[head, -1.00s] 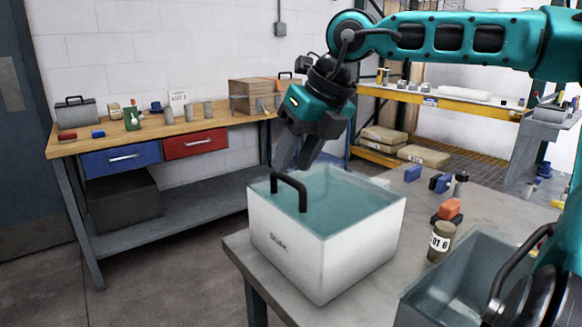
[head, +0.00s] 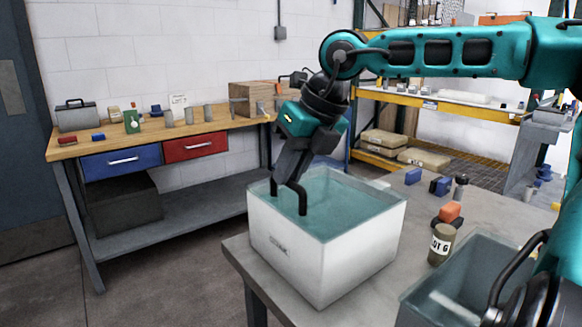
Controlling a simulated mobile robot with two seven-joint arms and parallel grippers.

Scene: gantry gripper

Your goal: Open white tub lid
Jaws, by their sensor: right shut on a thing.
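The white tub (head: 315,265) stands on the grey table in the middle of the head view. Its teal see-through lid (head: 350,208) lies flat across the top, and the lid seems closed. A black bar handle stands up on the lid at its left side. My right gripper (head: 289,182) reaches down from above and is shut on the handle (head: 302,202). The fingers cover the top of the handle, and its two legs show below. My left gripper is not in view.
A grey bin (head: 462,270) with a black handle stands at the right front. A wooden workbench (head: 150,138) stands behind at the left.

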